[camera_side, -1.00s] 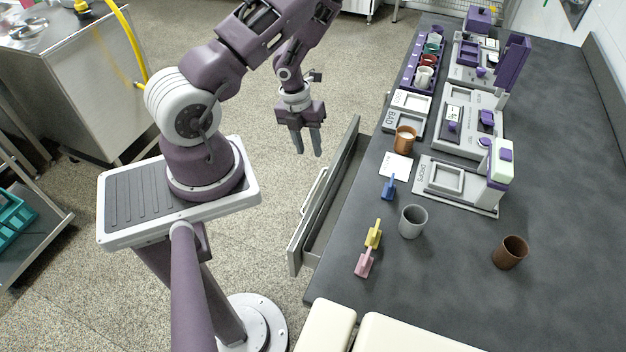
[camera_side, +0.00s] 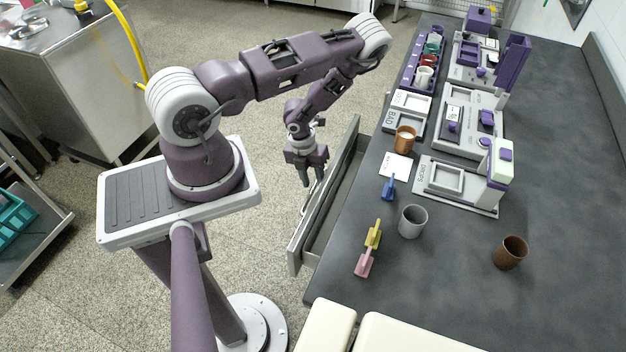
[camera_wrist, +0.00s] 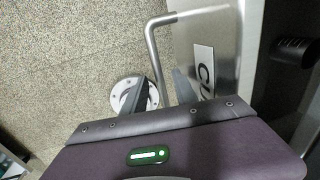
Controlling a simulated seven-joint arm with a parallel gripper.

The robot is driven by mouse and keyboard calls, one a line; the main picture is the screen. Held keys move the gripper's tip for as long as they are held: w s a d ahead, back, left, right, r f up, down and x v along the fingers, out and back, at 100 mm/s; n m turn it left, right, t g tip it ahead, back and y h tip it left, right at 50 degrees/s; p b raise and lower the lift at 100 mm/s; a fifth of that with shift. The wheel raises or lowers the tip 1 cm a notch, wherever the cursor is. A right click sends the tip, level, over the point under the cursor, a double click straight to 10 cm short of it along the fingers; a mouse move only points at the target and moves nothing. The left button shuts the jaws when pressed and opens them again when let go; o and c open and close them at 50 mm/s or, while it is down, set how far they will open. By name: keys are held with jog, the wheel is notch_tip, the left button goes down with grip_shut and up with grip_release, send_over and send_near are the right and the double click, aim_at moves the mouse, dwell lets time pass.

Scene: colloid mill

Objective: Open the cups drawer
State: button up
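The cups drawer (camera_side: 293,255) stands pulled out from the counter in the side view, with part of its grey inside showing. Its front also shows in the wrist view (camera_wrist: 222,50), with a partly hidden label (camera_wrist: 204,72) reading "CU". The bar handle (camera_wrist: 152,50) is on the outer face of the front. My gripper (camera_side: 312,182) points down at the handle side of the drawer. In the wrist view its two dark fingers (camera_wrist: 163,92) are apart, one on each side of the handle bar in the picture. Contact with the bar cannot be told.
The counter (camera_side: 560,180) bears a grey cup (camera_side: 412,221), a brown cup (camera_side: 510,252), an orange-brown mug (camera_side: 404,139), small coloured scoops (camera_side: 372,235) and grey-and-purple machines (camera_side: 468,122). A dark object (camera_wrist: 293,50) shows inside the drawer.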

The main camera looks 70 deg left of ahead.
grip_shut()
dwell(1.3)
